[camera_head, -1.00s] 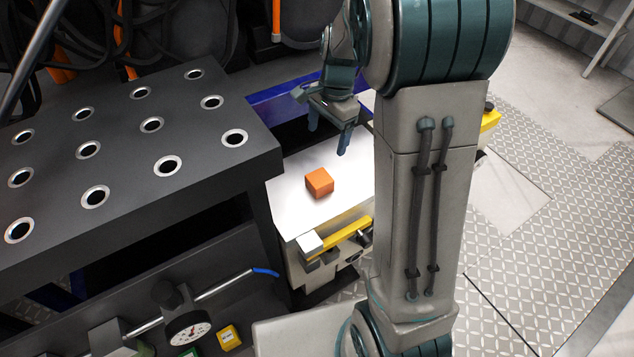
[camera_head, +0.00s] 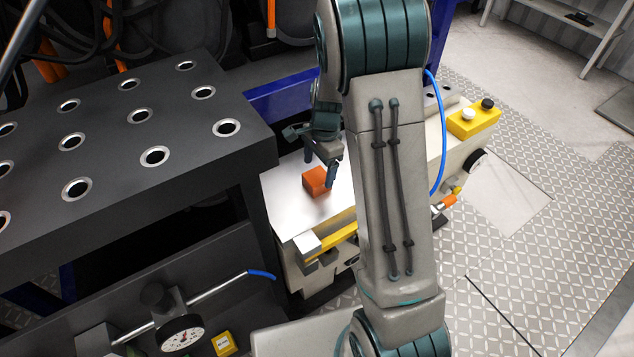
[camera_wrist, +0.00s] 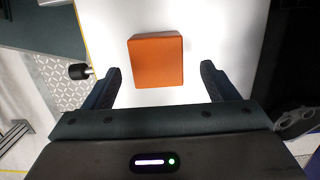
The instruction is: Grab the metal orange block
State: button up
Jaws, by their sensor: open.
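The orange block (camera_head: 316,181) sits on a shiny white plate (camera_head: 287,218) on top of a low bench unit. It also shows in the wrist view (camera_wrist: 156,61), upright and near the top centre. My gripper (camera_head: 320,170) is open and empty, just above and beside the block in the head view. In the wrist view the two fingers (camera_wrist: 157,80) are spread wider than the block, one toward each side of it, with white surface visible between block and fingertips. One finger covers a small part of the block's right side in the head view.
A dark perforated table (camera_head: 115,190) stands to the left, higher than the plate. A yellow bar (camera_head: 328,240) runs along the plate's front edge. A yellow box with knobs (camera_head: 473,118) stands to the right. Patterned floor (camera_head: 520,230) is open at right.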

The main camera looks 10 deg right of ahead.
aim_at(317, 176)
jog(key=f, duration=0.3)
jog(key=shift+s+a+f+b, duration=0.3)
jog(key=shift+a+f, duration=0.05)
jog(key=c, duration=1.4)
jog(key=shift+r, duration=0.1)
